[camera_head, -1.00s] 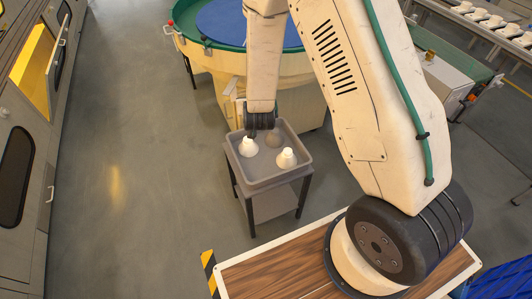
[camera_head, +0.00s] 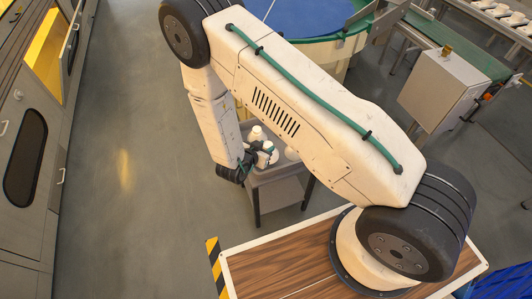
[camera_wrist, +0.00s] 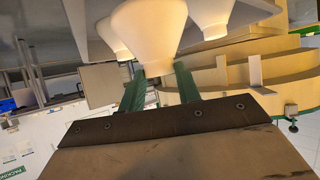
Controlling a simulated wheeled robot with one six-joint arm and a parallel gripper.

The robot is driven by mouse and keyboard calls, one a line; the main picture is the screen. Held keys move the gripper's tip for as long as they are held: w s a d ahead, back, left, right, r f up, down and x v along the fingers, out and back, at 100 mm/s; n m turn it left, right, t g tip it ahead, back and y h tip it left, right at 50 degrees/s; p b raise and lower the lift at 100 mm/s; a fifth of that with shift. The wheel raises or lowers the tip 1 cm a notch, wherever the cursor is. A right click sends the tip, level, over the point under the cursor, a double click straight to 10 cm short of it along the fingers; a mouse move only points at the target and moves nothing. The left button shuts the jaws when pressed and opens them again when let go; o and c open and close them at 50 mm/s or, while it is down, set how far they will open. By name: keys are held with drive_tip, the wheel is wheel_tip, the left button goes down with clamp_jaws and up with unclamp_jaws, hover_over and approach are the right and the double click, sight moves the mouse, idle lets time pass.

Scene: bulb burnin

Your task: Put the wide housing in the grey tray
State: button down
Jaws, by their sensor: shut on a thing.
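My gripper (camera_head: 254,156) is turned sideways at the left side of the grey tray (camera_head: 283,172). Its green fingers (camera_wrist: 160,84) are shut on a white, flared housing (camera_wrist: 150,32); that housing also shows beside the gripper in the head view (camera_head: 266,149). Whether it touches the tray is unclear. Two other pale housings show in the wrist view, one to the left (camera_wrist: 115,38) and one to the right (camera_wrist: 212,15). In the head view they are at the tray's back (camera_head: 257,134) and right (camera_head: 292,153). My arm hides part of the tray.
The tray sits on a dark-legged stand (camera_head: 280,195). Behind it is a round table with a blue top (camera_head: 310,18). A grey control box (camera_head: 440,90) and conveyor stand at the right. A machine with a yellow opening (camera_head: 50,55) lines the left; the floor between is clear.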

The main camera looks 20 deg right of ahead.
sight(275, 156)
drive_tip(key=shift+f, duration=2.05)
drive_tip(key=shift+f, duration=0.15)
drive_tip(key=c, duration=1)
unclamp_jaws()
